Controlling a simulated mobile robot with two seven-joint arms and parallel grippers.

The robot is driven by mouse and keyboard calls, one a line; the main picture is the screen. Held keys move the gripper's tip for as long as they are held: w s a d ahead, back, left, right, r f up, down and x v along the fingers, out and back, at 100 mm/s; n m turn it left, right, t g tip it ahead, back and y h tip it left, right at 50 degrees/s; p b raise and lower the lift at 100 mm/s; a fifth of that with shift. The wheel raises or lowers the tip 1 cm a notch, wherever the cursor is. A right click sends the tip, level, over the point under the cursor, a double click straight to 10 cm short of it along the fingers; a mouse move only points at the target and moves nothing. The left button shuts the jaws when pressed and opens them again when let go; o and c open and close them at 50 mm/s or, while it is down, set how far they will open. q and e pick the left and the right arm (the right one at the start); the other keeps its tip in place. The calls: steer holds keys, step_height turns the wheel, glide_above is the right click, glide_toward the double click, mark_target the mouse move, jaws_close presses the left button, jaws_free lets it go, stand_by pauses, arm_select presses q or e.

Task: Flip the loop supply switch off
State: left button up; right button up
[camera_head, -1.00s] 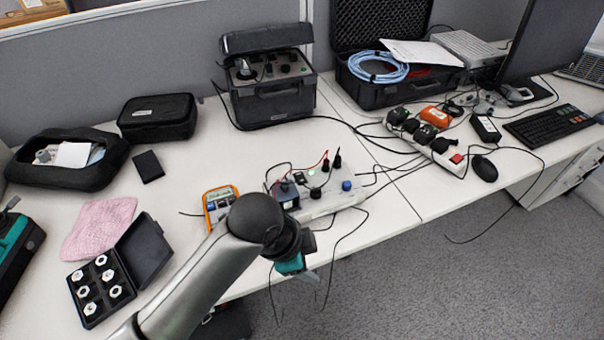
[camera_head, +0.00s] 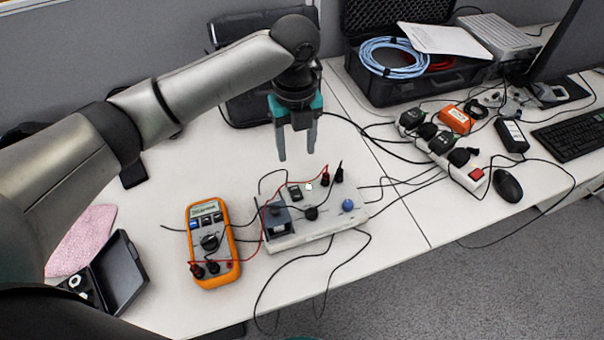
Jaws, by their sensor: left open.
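The loop supply box (camera_head: 328,222), a low pale unit with knobs, plugged leads and a dark display block (camera_head: 278,220), sits on the desk at the centre. A small dark switch-like part (camera_head: 295,192) is on its top near the back edge; its position is too small to read. A small pale indicator (camera_head: 309,187) is beside it. My left gripper (camera_head: 297,157) is open and empty, pointing down above and behind the box, apart from it. My right gripper is not in view.
An orange multimeter (camera_head: 212,243) lies left of the box, with red and black leads. Loose cables run around the box and over the desk's front edge. A power strip (camera_head: 450,165) and mouse (camera_head: 507,186) are at the right.

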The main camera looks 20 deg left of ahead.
arm_select(q)
steer(key=b, duration=0.2)
glide_toward(297, 197)
step_height(297, 197, down, 7)
steer(key=shift+f+b, duration=0.15)
steer(key=shift+b, duration=0.75)
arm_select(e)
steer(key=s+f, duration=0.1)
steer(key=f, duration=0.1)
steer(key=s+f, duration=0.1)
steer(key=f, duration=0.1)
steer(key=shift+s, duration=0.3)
arm_select(q)
steer(key=shift+c, duration=0.4)
jaws_close()
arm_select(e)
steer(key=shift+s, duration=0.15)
